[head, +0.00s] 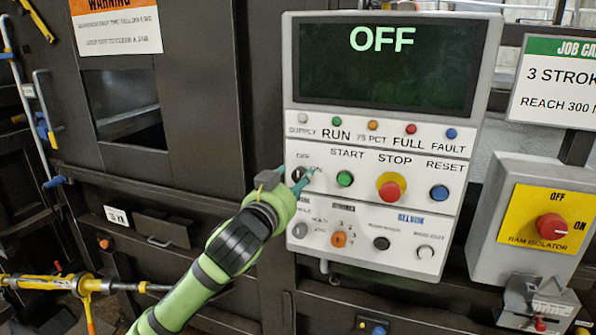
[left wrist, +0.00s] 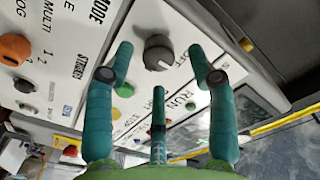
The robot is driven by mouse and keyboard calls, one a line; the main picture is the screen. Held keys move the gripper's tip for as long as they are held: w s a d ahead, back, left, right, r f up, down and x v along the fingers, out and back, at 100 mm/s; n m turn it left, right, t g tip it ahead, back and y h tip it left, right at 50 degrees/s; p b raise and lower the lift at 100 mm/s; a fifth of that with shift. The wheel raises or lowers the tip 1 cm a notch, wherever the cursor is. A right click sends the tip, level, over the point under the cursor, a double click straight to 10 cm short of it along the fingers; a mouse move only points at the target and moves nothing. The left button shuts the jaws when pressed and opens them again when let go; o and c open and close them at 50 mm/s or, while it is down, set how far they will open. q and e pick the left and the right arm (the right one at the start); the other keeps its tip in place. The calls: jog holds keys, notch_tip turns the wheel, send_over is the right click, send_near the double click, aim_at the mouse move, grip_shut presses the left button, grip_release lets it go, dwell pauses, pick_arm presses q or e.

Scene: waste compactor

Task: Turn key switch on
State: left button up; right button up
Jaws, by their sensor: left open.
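The key switch (left wrist: 160,53) is a round dark grey knob with a light pointer mark on the control panel (head: 455,185). In the left wrist view, labels reading OFF and RUN are beside it. In the head view it is at the upper left of the button area, partly hidden by my fingers. My left gripper (head: 298,178) has teal fingers that are open and reach to the panel around the knob. In the left wrist view a finger is on each side of it with gaps, and a third is below. The screen (head: 385,70) reads OFF. My right gripper is not in view.
Close to the right of my fingers are the green start button (head: 345,179) and red stop button (head: 391,190). An orange selector (head: 339,239) is below. The red isolator knob (head: 552,226) is on a separate box at right. A yellow bar (head: 45,283) is at lower left.

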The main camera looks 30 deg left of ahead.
pick_arm(q)
jog(key=shift+p+x, duration=0.3)
jog(key=shift+x, duration=0.7)
jog(key=shift+w+a, duration=0.1)
jog(key=shift+w, duration=0.1)
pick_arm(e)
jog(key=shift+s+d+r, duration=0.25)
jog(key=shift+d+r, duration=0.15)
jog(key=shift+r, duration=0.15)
pick_arm(q)
jog(key=shift+s, duration=0.1)
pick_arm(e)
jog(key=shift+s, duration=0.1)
